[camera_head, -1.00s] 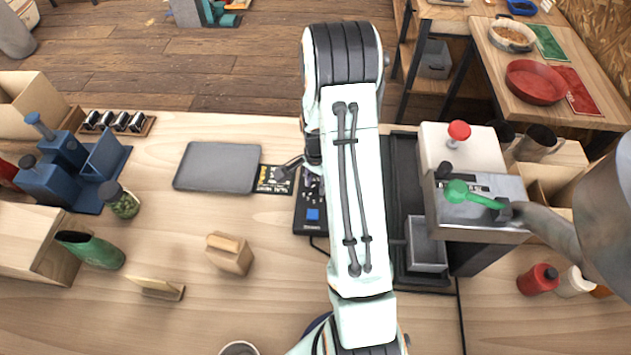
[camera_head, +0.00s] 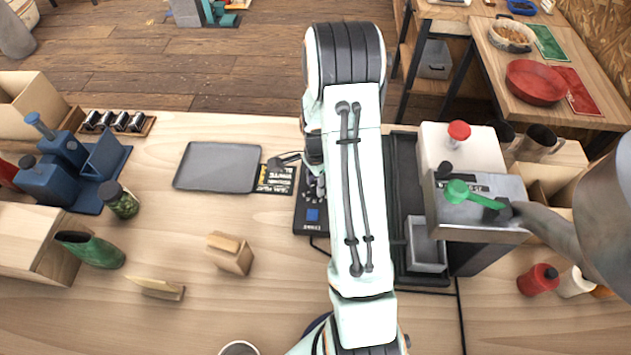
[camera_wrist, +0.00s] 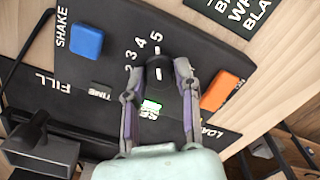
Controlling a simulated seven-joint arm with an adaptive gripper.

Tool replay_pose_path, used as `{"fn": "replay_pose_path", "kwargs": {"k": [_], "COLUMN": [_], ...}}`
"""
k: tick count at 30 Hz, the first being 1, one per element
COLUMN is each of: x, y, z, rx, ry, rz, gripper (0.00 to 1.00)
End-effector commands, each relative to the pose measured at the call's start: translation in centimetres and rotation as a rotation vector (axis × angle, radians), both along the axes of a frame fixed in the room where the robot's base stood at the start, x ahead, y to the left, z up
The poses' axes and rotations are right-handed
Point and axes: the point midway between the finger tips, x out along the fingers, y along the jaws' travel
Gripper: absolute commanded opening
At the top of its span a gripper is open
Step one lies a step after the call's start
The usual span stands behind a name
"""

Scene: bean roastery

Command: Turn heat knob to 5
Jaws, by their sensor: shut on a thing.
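The black control panel (camera_wrist: 95,55) fills much of the wrist view, with printed numbers 2 to 5 in an arc. The dark heat knob (camera_wrist: 159,66) sits beside this arc, and the white line on it points roughly towards the 5. My gripper (camera_wrist: 160,82) is shut on the knob, one finger on each side. The knob's lower part is partly hidden between the fingers. In the head view the panel (camera_head: 312,215) shows left of my arm, which hides the knob and most of the gripper.
The panel also carries a blue button (camera_wrist: 87,41), an orange button (camera_wrist: 221,91) and a small lit green display (camera_wrist: 151,105). A grey tray (camera_head: 217,167) lies left of the panel. A machine with a green-handled lever (camera_head: 472,195) stands to the right.

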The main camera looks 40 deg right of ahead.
Motion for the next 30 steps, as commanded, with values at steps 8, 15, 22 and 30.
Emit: {"fn": "replay_pose_path", "kwargs": {"k": [8,15,22,30], "x": [0.0,0.0,0.1,0.1], "y": [0.0,0.0,-0.1,0.0], "z": [-0.1,0.0,2.8,8.9], "rx": [0.0,0.0,-0.003,-0.003], "ry": [0.0,0.0,-0.005,-0.005], "rz": [0.001,0.002,0.002,0.001], "gripper": [0.57,0.57,0.57,0.57]}}
